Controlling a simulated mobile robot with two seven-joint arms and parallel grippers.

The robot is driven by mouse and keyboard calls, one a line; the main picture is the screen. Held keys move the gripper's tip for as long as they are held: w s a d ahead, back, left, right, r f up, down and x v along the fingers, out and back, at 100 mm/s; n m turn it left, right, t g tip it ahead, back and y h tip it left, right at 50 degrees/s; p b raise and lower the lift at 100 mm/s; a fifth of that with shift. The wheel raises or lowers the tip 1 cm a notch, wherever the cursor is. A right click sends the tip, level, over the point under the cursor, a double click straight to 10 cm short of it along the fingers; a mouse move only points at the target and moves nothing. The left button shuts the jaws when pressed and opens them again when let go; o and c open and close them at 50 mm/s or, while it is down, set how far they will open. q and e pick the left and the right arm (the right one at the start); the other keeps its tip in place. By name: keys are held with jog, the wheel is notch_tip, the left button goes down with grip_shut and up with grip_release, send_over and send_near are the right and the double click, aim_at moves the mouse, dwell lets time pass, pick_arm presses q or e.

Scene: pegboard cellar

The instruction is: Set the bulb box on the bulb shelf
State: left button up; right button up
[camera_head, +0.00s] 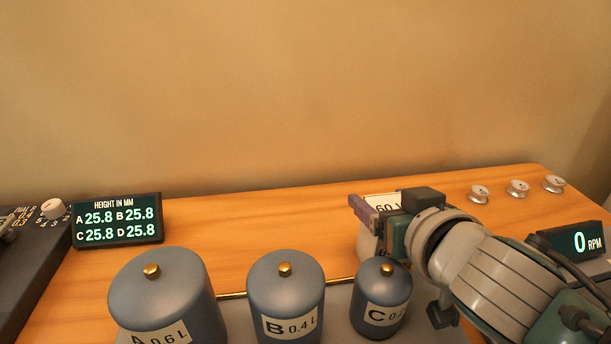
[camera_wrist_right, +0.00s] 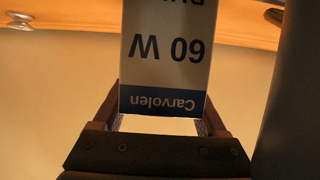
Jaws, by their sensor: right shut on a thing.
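The bulb box (camera_head: 384,203) is a small white box with dark "60 W" print. In the right wrist view the bulb box (camera_wrist_right: 165,48) shows upside down, with a blue "Carvolen" band (camera_wrist_right: 163,101) near the fingers. My right gripper (camera_head: 371,216) is shut on it above the wooden table, behind canister C; in the head view it hides much of the box. In the wrist view my right gripper (camera_wrist_right: 160,118) has one finger on each side of the box. I cannot make out a bulb shelf in either view. My left gripper is not in view.
Three grey canisters, A (camera_head: 162,300), B (camera_head: 285,297) and C (camera_head: 381,300), stand in front. A height display (camera_head: 118,220) is at left and an RPM display (camera_head: 577,242) at right. The table's back middle (camera_head: 270,220) is clear.

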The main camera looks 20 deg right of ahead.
jog(key=shift+c, duration=1.1)
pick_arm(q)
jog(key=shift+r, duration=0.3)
pick_arm(e)
jog(key=shift+r, duration=0.45)
pick_arm(q)
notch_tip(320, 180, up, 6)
jog(key=p, duration=0.7)
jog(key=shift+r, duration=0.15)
pick_arm(e)
notch_tip(320, 180, up, 19)
